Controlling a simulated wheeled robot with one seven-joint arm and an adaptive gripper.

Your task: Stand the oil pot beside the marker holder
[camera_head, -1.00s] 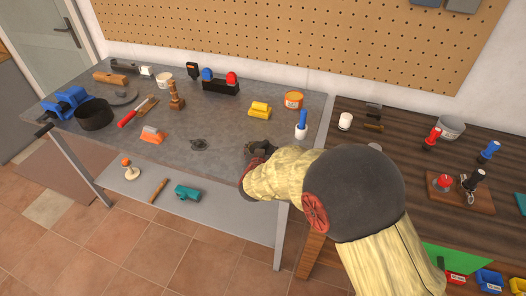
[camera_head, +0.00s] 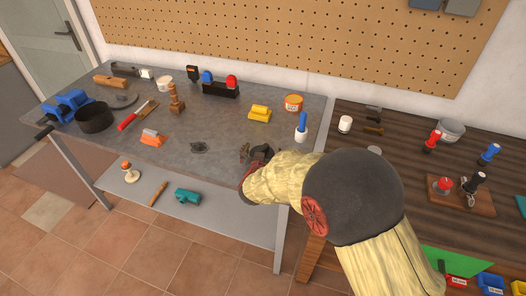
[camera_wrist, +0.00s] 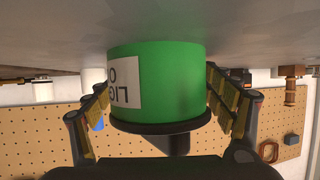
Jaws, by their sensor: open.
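In the wrist view, which is upside down, a green pot (camera_wrist: 157,85) with a white label and dark rim stands between my gripper's fingers (camera_wrist: 160,105). The label is partly readable, and the pot's base meets the grey tabletop. The fingers are open on either side of it. In the head view my arm hides the pot, and my gripper (camera_head: 254,153) is low over the table's front right. A black holder (camera_head: 219,90) with blue and red tops stands at the back. A white cup with a blue stick (camera_head: 301,132) stands at the right; I cannot tell which is the marker holder.
A yellow block (camera_head: 260,114) and an orange tin (camera_head: 293,103) stand behind my gripper. A dark flat part (camera_head: 198,147) lies to its left, with an orange scraper (camera_head: 151,138) farther left. The grey tabletop (camera_head: 222,122) is bare between them and the black holder.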

